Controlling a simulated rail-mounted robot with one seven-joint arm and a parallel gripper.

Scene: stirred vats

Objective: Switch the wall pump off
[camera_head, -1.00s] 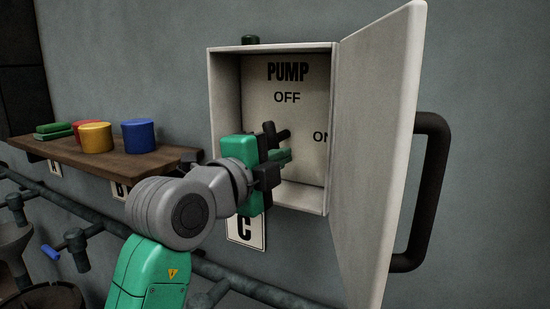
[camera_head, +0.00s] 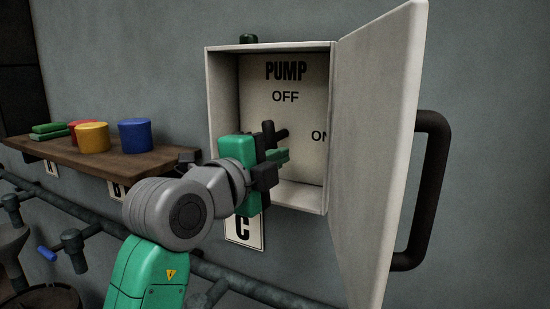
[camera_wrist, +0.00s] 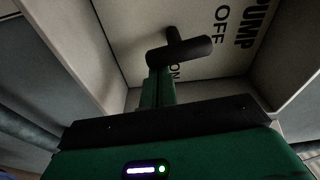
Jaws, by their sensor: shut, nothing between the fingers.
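The wall pump box (camera_head: 222,120) is open, with PUMP and OFF on its back panel and ON at the right, partly cut off by the box edge. A black switch handle (camera_head: 281,135) sticks out inside the box; it also shows in the wrist view (camera_wrist: 182,51) as a bar on a short stem, in front of the ON label. Which mark it points to is hard to tell. My gripper (camera_head: 283,155) is shut and empty inside the box, just below the handle. In the wrist view its green fingers (camera_wrist: 157,88) reach the handle's left end; contact is unclear.
The box door (camera_head: 375,150) stands open on the right, with a big dark handle (camera_head: 436,190). A wooden shelf (camera_head: 150,168) at left carries blue, yellow, red and green pieces. Pipes (camera_head: 75,212) run below. The box walls close in around my gripper.

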